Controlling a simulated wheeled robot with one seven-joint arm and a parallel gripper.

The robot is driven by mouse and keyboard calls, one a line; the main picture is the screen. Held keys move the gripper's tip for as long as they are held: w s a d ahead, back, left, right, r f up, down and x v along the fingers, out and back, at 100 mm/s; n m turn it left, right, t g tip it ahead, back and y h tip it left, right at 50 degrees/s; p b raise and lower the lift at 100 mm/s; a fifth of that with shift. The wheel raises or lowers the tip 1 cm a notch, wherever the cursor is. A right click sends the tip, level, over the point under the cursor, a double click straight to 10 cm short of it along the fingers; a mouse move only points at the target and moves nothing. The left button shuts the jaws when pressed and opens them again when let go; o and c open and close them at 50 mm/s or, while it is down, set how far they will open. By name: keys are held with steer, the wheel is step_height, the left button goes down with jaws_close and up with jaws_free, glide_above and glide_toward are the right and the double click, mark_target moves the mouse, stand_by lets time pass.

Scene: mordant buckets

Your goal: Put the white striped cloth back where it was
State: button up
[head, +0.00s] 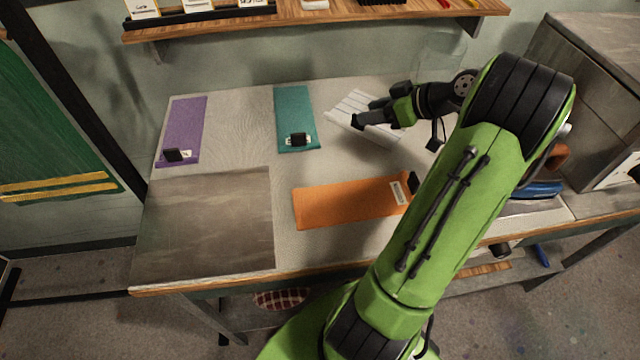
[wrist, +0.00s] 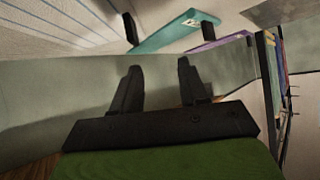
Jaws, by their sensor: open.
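The white striped cloth (head: 345,108) lies at the back of the table, right of the teal cloth, partly hidden by my gripper. It also fills the upper left of the wrist view (wrist: 60,22). My gripper (head: 362,113) is at the cloth in the head view, pointing left. In the wrist view my gripper (wrist: 157,66) has its two fingers apart with nothing between them, and the cloth lies to one side of them. I cannot tell whether a finger touches the cloth.
A teal cloth (head: 293,105) and a purple cloth (head: 187,120) lie left, each with a small dark object on it. An orange cloth (head: 345,203) lies in front. A grey-brown board (head: 205,225) covers the front left. A shelf (head: 330,22) hangs on the wall behind.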

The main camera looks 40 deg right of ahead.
steer(key=w+a+r+g+h, duration=0.1)
steer(key=a+r+g, duration=0.1)
steer(key=a, duration=0.8)
steer(key=w+a+r+g, duration=0.1)
steer(key=a+r+g, duration=0.15)
steer(key=a, duration=0.75)
steer(key=s+a+m+h, duration=0.1)
steer(key=s+a, duration=0.4)
steer(key=s, duration=0.3)
steer(key=s+a+m+h, duration=0.1)
steer(key=s+a, duration=0.3)
steer(key=s, duration=0.4)
steer(key=shift+s+a+m+h, duration=0.15)
steer(key=shift+a+m+h, duration=0.25)
steer(key=shift+m, duration=0.2)
